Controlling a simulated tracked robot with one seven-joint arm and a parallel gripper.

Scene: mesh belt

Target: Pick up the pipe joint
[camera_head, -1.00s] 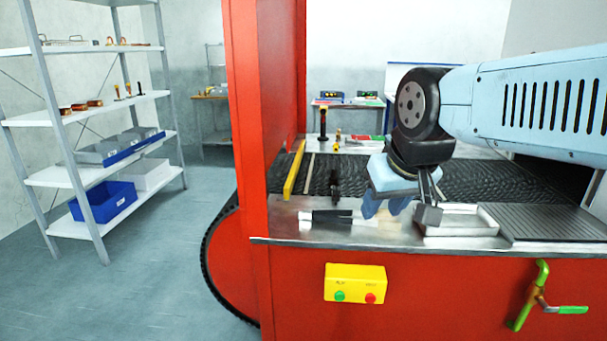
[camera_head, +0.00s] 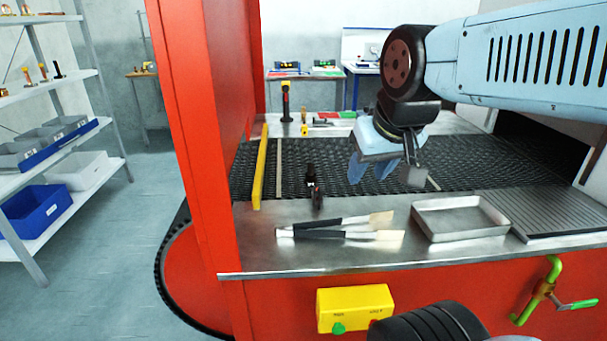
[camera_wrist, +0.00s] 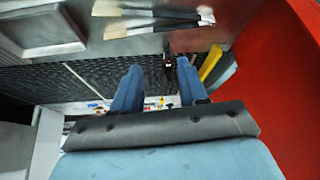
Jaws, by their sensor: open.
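My gripper (camera_head: 368,180) is open and empty above the black mesh belt, its two blue fingers pointing down. In the wrist view my gripper (camera_wrist: 159,65) shows its fingers apart. A small dark object (camera_head: 314,188) with a reddish spot is at the belt's near edge, left of my gripper in the head view. In the wrist view the dark object (camera_wrist: 168,63) appears between the fingertips but beyond them. I cannot tell for sure whether it is the pipe joint; no other thing is clearly one.
A yellow bar (camera_head: 260,165) crosses the belt's left part, near the red housing (camera_head: 195,120). A green-handled valve (camera_head: 547,290) is on the red front. The belt's middle is largely clear.

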